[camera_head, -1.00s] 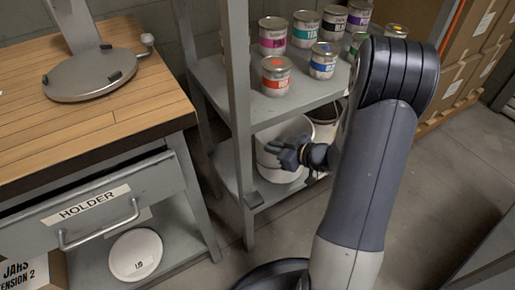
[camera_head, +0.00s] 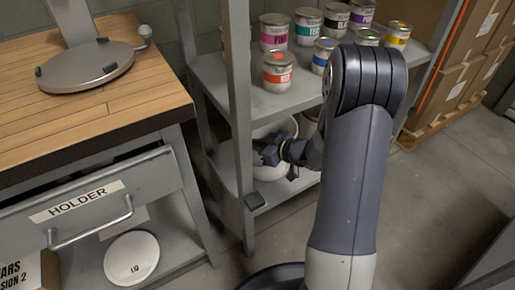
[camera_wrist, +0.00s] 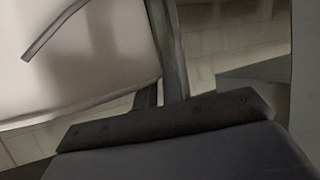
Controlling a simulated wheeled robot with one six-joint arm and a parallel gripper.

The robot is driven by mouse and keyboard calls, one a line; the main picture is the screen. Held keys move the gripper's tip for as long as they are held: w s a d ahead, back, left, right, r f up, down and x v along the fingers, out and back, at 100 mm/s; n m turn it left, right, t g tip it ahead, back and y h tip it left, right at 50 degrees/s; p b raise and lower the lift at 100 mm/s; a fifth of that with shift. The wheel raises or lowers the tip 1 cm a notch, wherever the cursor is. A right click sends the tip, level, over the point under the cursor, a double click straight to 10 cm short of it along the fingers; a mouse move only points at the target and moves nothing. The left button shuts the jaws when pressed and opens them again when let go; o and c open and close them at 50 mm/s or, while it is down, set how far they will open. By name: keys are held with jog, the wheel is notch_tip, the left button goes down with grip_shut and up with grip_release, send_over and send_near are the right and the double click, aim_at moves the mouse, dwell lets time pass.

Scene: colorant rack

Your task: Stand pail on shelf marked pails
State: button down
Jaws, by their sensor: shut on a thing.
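The white pail (camera_head: 268,172) is in the lower bay of the grey rack, under the upper shelf. In the head view its top is partly hidden by that shelf's edge, and my gripper covers its middle. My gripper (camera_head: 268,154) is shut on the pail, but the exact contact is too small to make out. The pail also fills the upper left of the wrist view (camera_wrist: 90,65), with a thin dark strip across it. The lower shelf (camera_head: 228,170) shows beside it; I cannot tell whether the pail touches it. No pails label is readable.
Several paint tins, including an orange-labelled one (camera_head: 278,72), stand on the upper shelf (camera_head: 262,104). A rack post (camera_head: 241,130) stands close left of the pail. Another pail (camera_head: 309,122) is partly visible behind my arm. A wooden bench (camera_head: 110,100) is left; cardboard boxes (camera_head: 455,85) are right.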

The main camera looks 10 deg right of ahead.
jog(key=shift+f, duration=0.1)
jog(key=c, duration=2)
grip_release()
jog(key=shift+f, duration=0.15)
jog(key=o, duration=0.5)
jog(key=shift+c, duration=0.2)
jog(key=shift+s+d+r, duration=0.1)
jog(key=shift+d+r, duration=0.05)
jog(key=shift+r, duration=0.15)
jog(key=p+v, duration=0.4)
jog(key=v, duration=0.7)
jog(key=shift+s+d, duration=0.2)
jog(key=shift+s, duration=0.15)
